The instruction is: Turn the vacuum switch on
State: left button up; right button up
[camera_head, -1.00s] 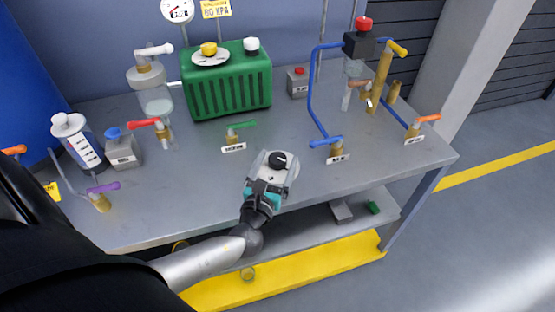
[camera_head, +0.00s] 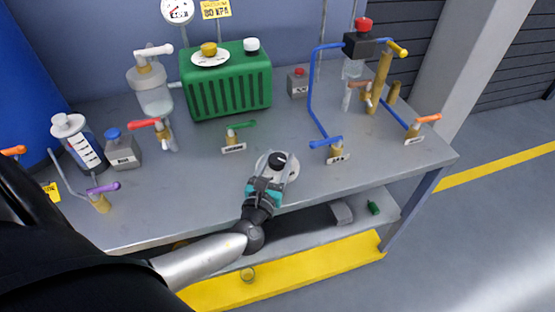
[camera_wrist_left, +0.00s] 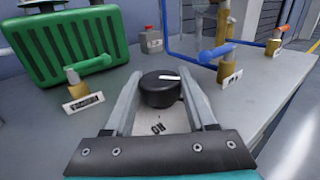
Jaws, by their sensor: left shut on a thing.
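The vacuum switch appears to be the black round knob (camera_head: 278,160) with a white pointer mark, on a pale plate at the bench's front edge. It also shows in the left wrist view (camera_wrist_left: 160,88); its pointer lies toward the right there, and the letters "ON" are on the plate on the near side. My left gripper (camera_head: 268,178) reaches in from the front. Its two fingers (camera_wrist_left: 160,98) are shut on the knob, one at each side. The exact finger contact is partly hidden. My right gripper is not in view.
A green ribbed tank (camera_head: 228,85) stands behind the knob. A green-handled valve (camera_head: 236,128) is behind left, and a blue-handled valve (camera_head: 326,145) is right. A red-topped box (camera_head: 297,82) stands further back. The bench top (camera_head: 230,190) left of the gripper is clear.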

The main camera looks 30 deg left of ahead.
pick_arm(q)
jog(key=c, duration=0.3)
